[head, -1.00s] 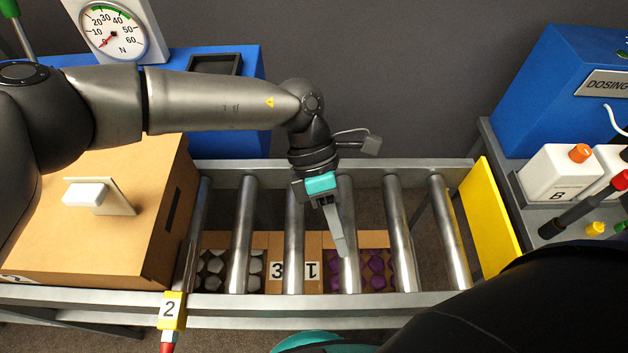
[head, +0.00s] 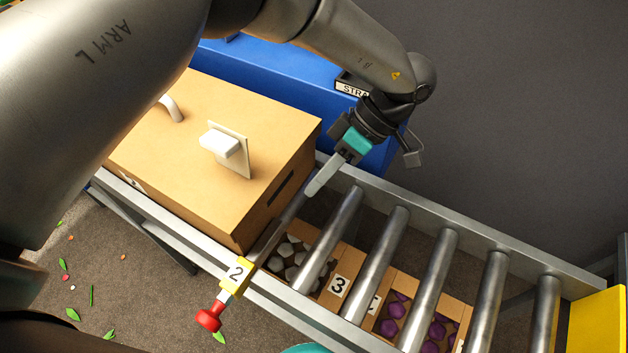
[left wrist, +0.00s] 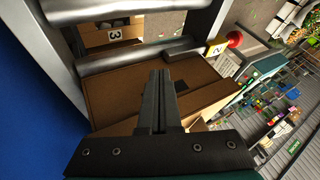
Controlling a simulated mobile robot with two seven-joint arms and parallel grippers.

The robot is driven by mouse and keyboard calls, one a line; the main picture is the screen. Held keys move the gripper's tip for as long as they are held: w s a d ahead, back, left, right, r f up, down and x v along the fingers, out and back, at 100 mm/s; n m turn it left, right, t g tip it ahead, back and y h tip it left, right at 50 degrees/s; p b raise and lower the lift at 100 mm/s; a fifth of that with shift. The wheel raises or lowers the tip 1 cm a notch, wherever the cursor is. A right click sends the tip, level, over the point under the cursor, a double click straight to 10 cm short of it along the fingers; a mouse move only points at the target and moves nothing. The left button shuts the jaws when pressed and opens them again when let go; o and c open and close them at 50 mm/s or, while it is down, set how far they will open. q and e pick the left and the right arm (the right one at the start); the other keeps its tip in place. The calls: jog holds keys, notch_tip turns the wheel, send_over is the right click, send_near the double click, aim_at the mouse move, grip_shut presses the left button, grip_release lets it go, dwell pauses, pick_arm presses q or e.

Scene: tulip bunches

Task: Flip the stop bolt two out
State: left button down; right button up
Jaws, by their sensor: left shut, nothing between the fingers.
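Stop bolt two is a yellow block (head: 237,277) marked 2 on the conveyor's front rail, with a red knob (head: 209,316) pointing down and outward from it. The block (left wrist: 215,48) and its red knob (left wrist: 235,39) also show at the upper right of the left wrist view. My left gripper (head: 316,187) is shut and empty. It hangs over the back part of the rollers, just right of the carton, well apart from the bolt. Its shut fingers (left wrist: 161,75) point toward the carton in the wrist view. My right gripper does not show.
A brown carton (head: 195,185) with white handles stands on the left of the conveyor, close to bolt two. Metal rollers (head: 383,265) lie to its right, with bins of grey and purple pieces below. A blue machine (head: 290,75) stands behind.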

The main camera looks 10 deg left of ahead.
pick_arm(q)
jog(key=x, duration=0.7)
jog(key=shift+s+a+f, duration=0.1)
jog(key=shift+a+f, duration=0.1)
jog(key=shift+f, duration=0.1)
